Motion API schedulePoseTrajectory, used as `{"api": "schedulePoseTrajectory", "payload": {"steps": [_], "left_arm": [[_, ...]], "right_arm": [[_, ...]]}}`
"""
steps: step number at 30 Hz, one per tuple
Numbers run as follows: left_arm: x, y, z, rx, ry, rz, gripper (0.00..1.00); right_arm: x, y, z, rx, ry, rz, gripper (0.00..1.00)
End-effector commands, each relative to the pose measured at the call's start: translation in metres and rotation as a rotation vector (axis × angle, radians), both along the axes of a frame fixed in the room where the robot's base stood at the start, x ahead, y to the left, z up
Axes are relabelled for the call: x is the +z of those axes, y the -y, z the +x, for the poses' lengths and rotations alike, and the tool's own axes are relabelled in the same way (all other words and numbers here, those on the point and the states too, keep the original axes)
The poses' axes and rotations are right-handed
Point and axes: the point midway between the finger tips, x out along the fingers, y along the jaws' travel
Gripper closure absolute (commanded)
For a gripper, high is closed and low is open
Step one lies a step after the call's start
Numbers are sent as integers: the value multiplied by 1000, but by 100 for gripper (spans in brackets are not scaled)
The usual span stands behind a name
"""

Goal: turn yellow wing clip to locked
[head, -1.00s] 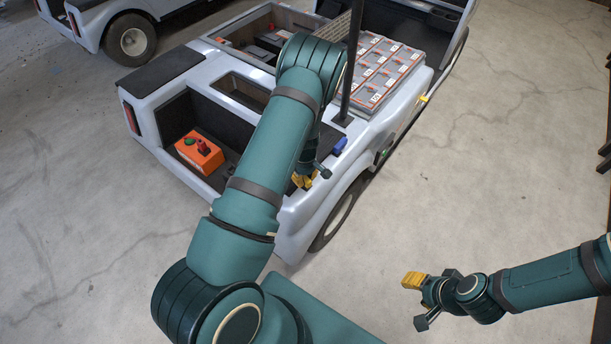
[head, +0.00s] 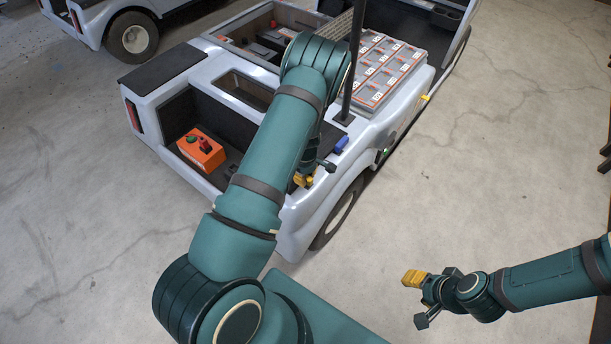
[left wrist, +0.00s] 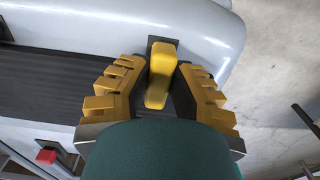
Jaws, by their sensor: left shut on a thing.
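The yellow wing clip (left wrist: 160,75) shows in the left wrist view, on a dark plate on the cart's pale body. Its long side runs nearly up and down that picture, with a slight tilt. My left gripper (left wrist: 163,67) has its yellow fingers on either side of the clip and is shut on it. In the head view my left gripper (head: 302,180) is at the cart's rear corner, partly behind my arm, and the clip cannot be made out there. My right gripper (head: 414,279) hangs over bare floor, away from the cart; its finger gap is not clear.
An orange control box (head: 200,151) with a red and a green knob sits in the cart's rear bay. A dark post (head: 352,65) rises beside grey boxes (head: 392,68) on the cart. A blue piece (head: 341,144) is near my left wrist.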

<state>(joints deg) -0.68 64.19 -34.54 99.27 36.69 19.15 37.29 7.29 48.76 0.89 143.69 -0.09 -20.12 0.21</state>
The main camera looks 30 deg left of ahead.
Motion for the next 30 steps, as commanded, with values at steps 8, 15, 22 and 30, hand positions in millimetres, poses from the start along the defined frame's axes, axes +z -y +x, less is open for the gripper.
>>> {"api": "schedulePoseTrajectory", "payload": {"steps": [8,15,22,30], "left_arm": [[-1,1,-1,0,-3,-1,47],[4,0,0,-1,0,0,47],[39,0,1,0,3,0,47],[92,1,0,-2,1,-1,47]], "right_arm": [[0,0,0,0,0,0,53],[0,0,0,0,0,0,53],[0,0,0,0,0,0,53],[0,0,0,0,0,0,53]]}}
